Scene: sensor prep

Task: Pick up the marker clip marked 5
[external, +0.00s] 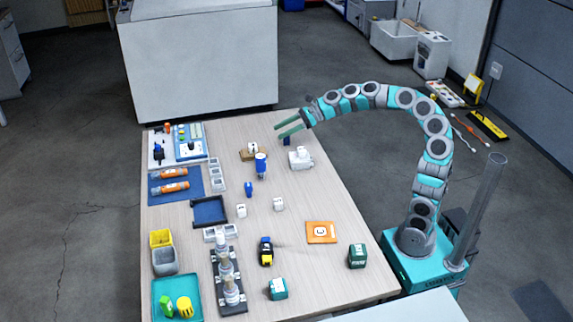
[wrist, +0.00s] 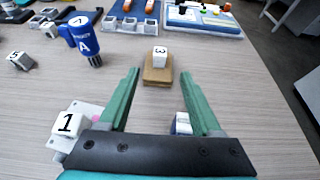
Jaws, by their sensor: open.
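My gripper (external: 278,131) is open and empty above the far part of the table; its two green fingers also show in the wrist view (wrist: 160,77). A small block at the left in the wrist view (wrist: 18,60) carries a mark that looks like 5, but it is small and seen at an angle. It stands apart from my fingers, well to their left. A white block marked 3 (wrist: 160,55) sits on a wooden block (wrist: 157,76) ahead between the fingertips. A white block marked 1 (wrist: 68,124) is left of the left finger.
Farther back are grey bins (wrist: 118,24) and a blue-and-white panel (wrist: 205,18). In the external view, an orange plate (external: 321,232) and a green block (external: 357,256) lie nearer my base.

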